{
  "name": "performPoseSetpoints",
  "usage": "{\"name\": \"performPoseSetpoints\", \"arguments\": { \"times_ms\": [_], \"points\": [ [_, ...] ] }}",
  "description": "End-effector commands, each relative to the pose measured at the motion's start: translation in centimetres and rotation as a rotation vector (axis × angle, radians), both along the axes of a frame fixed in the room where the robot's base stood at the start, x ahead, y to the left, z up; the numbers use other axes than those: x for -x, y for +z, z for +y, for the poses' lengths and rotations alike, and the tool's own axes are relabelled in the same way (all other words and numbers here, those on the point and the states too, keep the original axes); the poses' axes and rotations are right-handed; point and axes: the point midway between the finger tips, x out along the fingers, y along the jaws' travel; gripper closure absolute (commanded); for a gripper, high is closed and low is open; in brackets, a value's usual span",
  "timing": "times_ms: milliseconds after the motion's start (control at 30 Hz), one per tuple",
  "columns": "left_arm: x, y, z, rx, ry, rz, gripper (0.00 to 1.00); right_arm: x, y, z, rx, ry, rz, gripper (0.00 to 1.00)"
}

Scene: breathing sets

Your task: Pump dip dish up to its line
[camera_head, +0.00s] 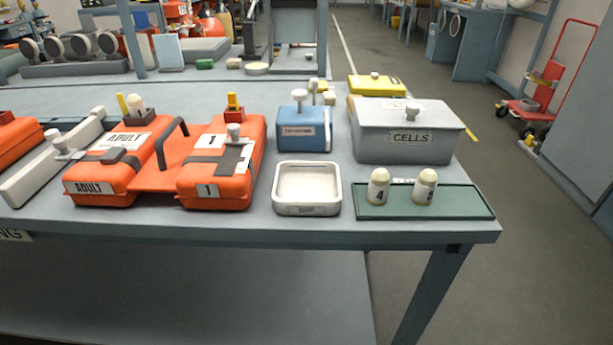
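Neither of my grippers is in view, and nothing touches the dish or the blue box.
Orange cases (116,152) stand left of the dish. A grey bin labelled CELLS (407,136) stands right, behind a green tray (466,203) bearing two cream bottles (378,187). The table (200,225) has a narrow clear front strip. A red hand truck (548,85) stands on the floor.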

Motion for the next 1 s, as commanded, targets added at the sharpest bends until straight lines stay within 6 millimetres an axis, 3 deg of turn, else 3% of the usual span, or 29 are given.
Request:
{"name": "performPoseSetpoints", "arguments": {
  "times_ms": [133, 433, 1000],
  "points": [
    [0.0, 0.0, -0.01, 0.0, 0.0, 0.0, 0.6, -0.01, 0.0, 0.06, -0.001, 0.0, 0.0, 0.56],
    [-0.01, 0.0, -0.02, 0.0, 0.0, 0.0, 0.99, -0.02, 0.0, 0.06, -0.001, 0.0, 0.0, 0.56],
    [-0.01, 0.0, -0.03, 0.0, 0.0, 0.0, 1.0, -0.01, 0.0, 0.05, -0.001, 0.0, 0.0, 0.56]
  ]
}}
